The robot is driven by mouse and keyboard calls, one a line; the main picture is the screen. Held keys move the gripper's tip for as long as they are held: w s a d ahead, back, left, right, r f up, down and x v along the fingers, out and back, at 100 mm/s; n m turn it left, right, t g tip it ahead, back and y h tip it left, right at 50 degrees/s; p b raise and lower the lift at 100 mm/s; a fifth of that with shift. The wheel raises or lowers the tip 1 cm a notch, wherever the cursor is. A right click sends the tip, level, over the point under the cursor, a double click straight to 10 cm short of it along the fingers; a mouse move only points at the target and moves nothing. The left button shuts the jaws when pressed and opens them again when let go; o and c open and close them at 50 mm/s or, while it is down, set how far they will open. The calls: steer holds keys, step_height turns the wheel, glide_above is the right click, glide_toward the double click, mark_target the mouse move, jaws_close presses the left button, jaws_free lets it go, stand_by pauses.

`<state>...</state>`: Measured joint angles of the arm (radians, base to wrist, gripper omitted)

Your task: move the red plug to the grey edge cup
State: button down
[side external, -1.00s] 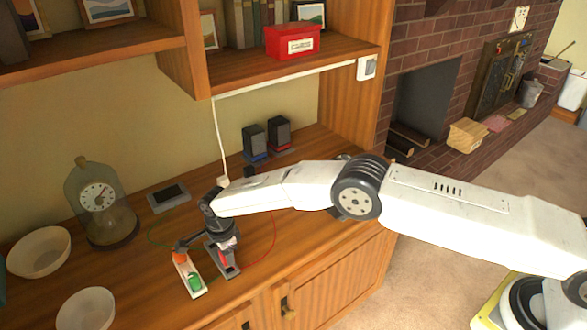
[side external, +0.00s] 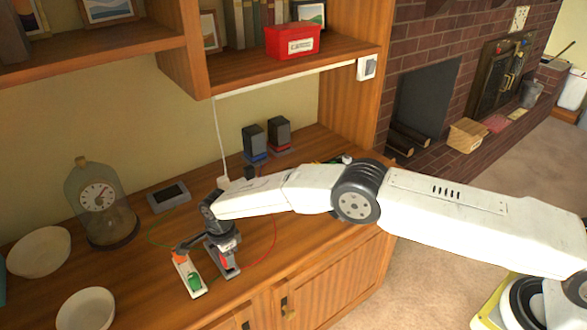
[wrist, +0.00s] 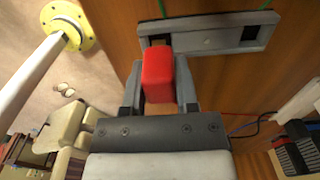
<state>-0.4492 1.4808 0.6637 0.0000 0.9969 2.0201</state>
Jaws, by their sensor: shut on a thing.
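The red plug (wrist: 158,75) is between the two fingers of my gripper (wrist: 158,88), which is shut on it. In the wrist view the plug overlaps one end of a grey strip (wrist: 215,40), with a dark opening, the edge cup (wrist: 160,41), just beyond its tip. I cannot tell whether the plug touches the cup; my gripper hides part of the strip.
Thin green and red wires (side external: 273,240) curve on the wooden top. A glass-domed clock (side external: 100,205) and bowls (side external: 85,312) stand further left.

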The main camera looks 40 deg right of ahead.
steer(key=shift+f, duration=1)
steer(key=shift+c, duration=1.4)
jaws_free()
steer(key=shift+r, duration=0.1)
steer(key=shift+r, duration=3.8)
steer(key=shift+d+r, duration=0.1)
